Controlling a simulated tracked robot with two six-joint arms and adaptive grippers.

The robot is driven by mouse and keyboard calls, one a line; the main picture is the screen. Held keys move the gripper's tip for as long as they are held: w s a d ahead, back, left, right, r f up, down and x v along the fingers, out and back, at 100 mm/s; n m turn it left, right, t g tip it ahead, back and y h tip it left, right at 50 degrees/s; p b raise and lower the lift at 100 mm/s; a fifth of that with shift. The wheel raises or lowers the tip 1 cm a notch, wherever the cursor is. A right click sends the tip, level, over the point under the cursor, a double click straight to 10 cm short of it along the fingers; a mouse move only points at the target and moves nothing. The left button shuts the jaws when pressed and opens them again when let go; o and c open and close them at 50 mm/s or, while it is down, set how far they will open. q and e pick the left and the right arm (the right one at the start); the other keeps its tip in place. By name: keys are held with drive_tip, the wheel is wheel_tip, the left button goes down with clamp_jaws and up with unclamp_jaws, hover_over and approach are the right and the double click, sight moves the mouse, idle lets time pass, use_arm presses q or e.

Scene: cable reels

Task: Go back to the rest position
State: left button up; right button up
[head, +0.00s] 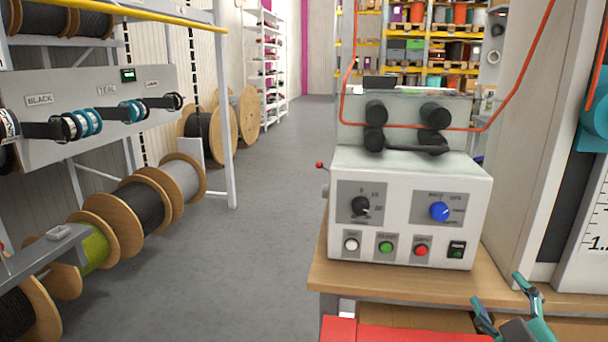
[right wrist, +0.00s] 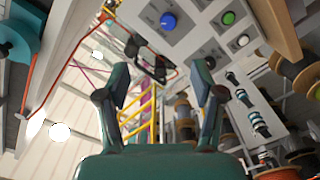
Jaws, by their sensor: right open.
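My right gripper (head: 508,308) is at the lower right of the head view, in front of the wooden bench. Its two teal fingers are spread apart with nothing between them. In the right wrist view the same gripper (right wrist: 163,85) is open and empty, with the control box (right wrist: 195,25) beyond its fingers. My left gripper does not show in either view.
A white control box (head: 405,215) with knobs and buttons stands on a wooden bench (head: 325,275). An orange cable (head: 490,122) loops above it. At left are a rack panel (head: 90,95) and several cable reels (head: 145,205). The grey aisle floor (head: 260,190) between is clear.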

drive_tip(key=w+a+f+n+g+y, duration=0.15)
drive_tip(key=a+f+g, duration=0.3)
drive_tip(key=f, duration=1.05)
drive_tip(key=a+f+g+y, duration=0.3)
drive_tip(key=a+f, duration=0.2)
drive_tip(key=f, duration=1)
drive_tip(key=s+a+f+m+g+y, duration=0.2)
drive_tip(key=s+a+f+m+g, duration=0.15)
drive_tip(key=s+a+f, duration=0.45)
drive_tip(key=s+a+f+m+g+y, duration=0.1)
drive_tip(key=s+a+f+m+g, duration=0.3)
drive_tip(key=s+f, duration=0.65)
wheel_tip(320, 180, up, 12)
drive_tip(key=m+g+p, duration=0.2)
drive_tip(key=p, duration=1.1)
drive_tip(key=shift+d, duration=0.15)
drive_tip(key=shift+w+y, duration=0.1)
drive_tip(key=shift+y, duration=0.15)
